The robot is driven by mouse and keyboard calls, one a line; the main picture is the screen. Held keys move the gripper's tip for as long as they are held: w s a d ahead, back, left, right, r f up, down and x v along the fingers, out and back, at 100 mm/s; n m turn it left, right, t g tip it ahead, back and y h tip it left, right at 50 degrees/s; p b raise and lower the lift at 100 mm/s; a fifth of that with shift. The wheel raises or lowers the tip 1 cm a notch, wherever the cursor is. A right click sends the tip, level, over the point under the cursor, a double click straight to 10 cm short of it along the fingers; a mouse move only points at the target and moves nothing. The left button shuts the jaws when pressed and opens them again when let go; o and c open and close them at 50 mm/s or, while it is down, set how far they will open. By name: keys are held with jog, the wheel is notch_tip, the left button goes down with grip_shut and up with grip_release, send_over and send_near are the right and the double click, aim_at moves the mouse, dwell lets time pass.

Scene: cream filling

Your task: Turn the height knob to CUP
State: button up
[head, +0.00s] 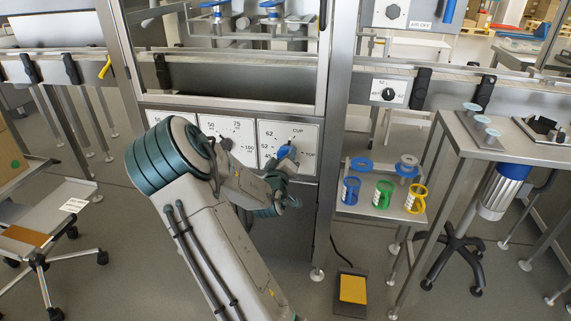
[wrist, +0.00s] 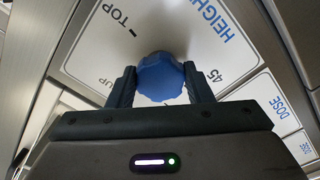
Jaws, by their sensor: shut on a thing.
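The height knob is a blue round knob (wrist: 161,77) on a white dial panel (wrist: 225,70) printed HEIGHT, with TOP, 45 and a partly hidden CUP mark in the wrist view. In the head view the knob (head: 285,152) shows on the rightmost dial panel (head: 268,133), whose marks include 52, 62, CUP and TOP. My gripper (wrist: 160,82) has one finger on each side of the knob and is shut on it. Where the knob's pointer stands is hidden from me.
Two more dial panels lie to the left, partly behind my arm; the nearer one (head: 238,127) reads 50, 75 and 100. A steel post (head: 336,130) stands right of the height panel. A shelf with blue, green and yellow cups (head: 384,193) is further right.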

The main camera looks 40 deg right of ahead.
jog(key=shift+f+m+b, duration=0.1)
jog(key=shift+m+b, duration=0.65)
jog(key=shift+m, duration=0.35)
jog(key=o, duration=1)
jog(key=p+v, duration=0.3)
jog(key=v, duration=1.1)
jog(key=shift+w, duration=0.15)
